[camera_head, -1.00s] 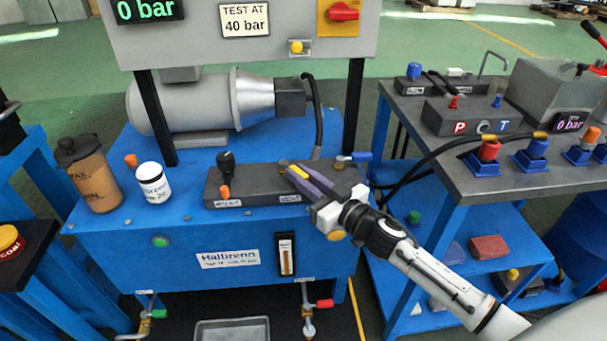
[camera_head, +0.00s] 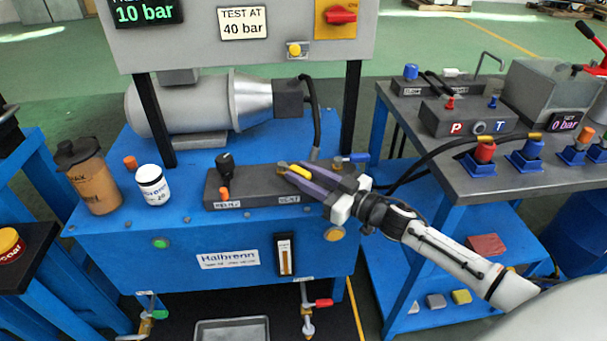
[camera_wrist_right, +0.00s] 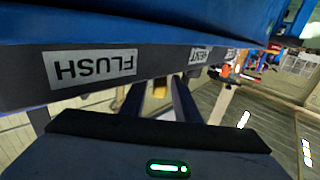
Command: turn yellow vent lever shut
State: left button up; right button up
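The yellow vent lever (camera_head: 299,171) sits at the right part of the dark valve block (camera_head: 255,190) on the blue power unit. It points toward my right gripper, slanting down to the right. My right gripper (camera_head: 294,172) has one purple finger on each side of the lever. In the right wrist view, a piece of the yellow lever (camera_wrist_right: 160,89) shows between the two fingers (camera_wrist_right: 158,98), with gaps beside it, so the fingers look open around it. The lever's pivot is partly hidden. My left gripper is out of view.
A black knob (camera_head: 225,163) and an orange cap (camera_head: 224,193) stand on the block's left part. A blue-handled valve (camera_head: 352,158) is behind my gripper. A white jar (camera_head: 153,185) and a brown jug (camera_head: 93,180) stand left. The pressure display (camera_head: 146,12) reads 10 bar.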

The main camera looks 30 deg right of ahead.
jog(key=shift+o, duration=0.3)
jog(key=shift+s, duration=0.1)
jog(key=p+v, duration=0.1)
jog(key=v, duration=0.9)
jog(key=shift+d, duration=0.1)
jog(key=shift+c, duration=0.4)
